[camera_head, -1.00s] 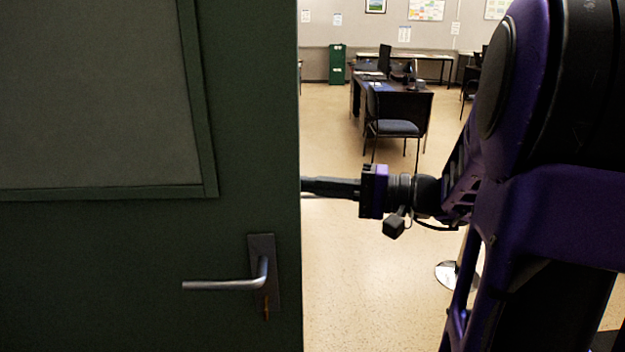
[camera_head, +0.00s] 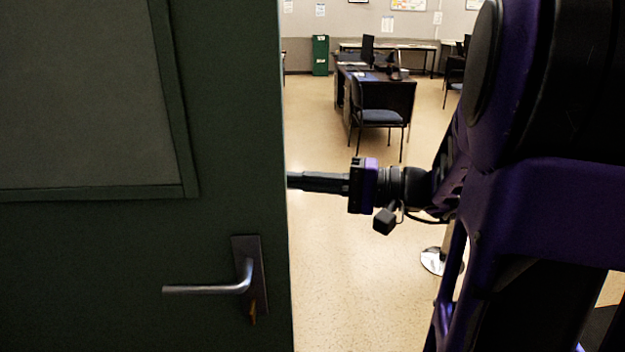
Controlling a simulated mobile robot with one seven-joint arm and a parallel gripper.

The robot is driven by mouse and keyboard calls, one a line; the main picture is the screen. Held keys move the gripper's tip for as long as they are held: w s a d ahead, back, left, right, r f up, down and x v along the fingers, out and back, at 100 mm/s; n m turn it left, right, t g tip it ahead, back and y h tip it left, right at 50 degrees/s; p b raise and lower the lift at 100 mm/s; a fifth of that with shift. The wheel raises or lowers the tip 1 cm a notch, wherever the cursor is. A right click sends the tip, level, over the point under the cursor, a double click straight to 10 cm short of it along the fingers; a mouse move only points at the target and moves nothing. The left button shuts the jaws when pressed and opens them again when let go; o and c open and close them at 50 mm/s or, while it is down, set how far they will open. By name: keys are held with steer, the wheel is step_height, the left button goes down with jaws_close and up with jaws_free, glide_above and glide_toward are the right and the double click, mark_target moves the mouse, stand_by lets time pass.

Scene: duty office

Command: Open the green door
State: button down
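The green door (camera_head: 225,120) fills the left of the view, with a grey panel (camera_head: 80,90) on its upper part. Its free edge stands clear of any frame, and the office shows past it. A metal lever handle (camera_head: 208,289) on a dark plate sits low near that edge, with a key-like piece below it. My gripper (camera_head: 292,181) reaches in from the right at the door's edge, above handle height. Its fingertips are hidden behind or at the door edge, so I cannot tell whether they touch it or how far apart they are.
Beyond the door is open beige floor (camera_head: 330,270). A desk (camera_head: 342,95) and a chair (camera_head: 380,118) stand farther back. A green cabinet (camera_head: 320,55) is by the far wall. A round metal base (camera_head: 434,261) stands on the floor near my arm.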

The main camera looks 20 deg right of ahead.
steer(key=v, duration=1.7)
steer(key=shift+d+p, duration=0.2)
steer(key=shift+p, duration=0.2)
steer(key=shift+s, duration=0.1)
steer(key=x, duration=1.7)
steer(key=shift+a+b, duration=0.2)
steer(key=shift+b, duration=0.2)
steer(key=shift+d, duration=0.15)
